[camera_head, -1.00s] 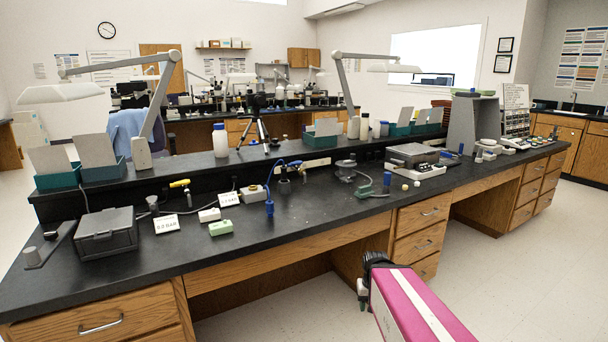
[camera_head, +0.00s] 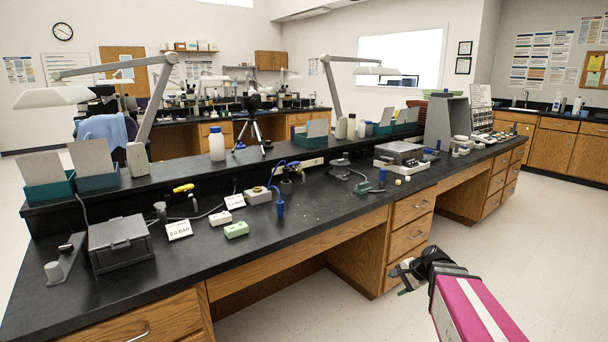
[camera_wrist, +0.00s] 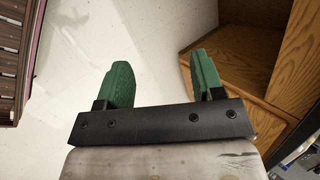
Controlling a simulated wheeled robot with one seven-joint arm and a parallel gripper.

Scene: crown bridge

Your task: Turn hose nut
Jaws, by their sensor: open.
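A blue hose (camera_head: 274,178) curves down over the black bench top. At its lower end is a blue cylindrical piece (camera_head: 279,208), which may be the hose nut; it is too small to tell for sure. My gripper (camera_head: 404,278) is in front of the bench, to the right of the hose and well apart from it, beside the wooden drawers. In the wrist view its two green fingers (camera_wrist: 163,80) are spread with nothing between them, over pale floor. The hose is not visible in the wrist view.
The bench (camera_head: 330,215) holds a grey box (camera_head: 120,243), a white sign (camera_head: 179,230), a green block (camera_head: 236,230) and a balance-like device (camera_head: 402,155). Lamp arms (camera_head: 330,95) rise behind. Wooden drawers (camera_head: 408,235) stand near my gripper. Floor at right is clear.

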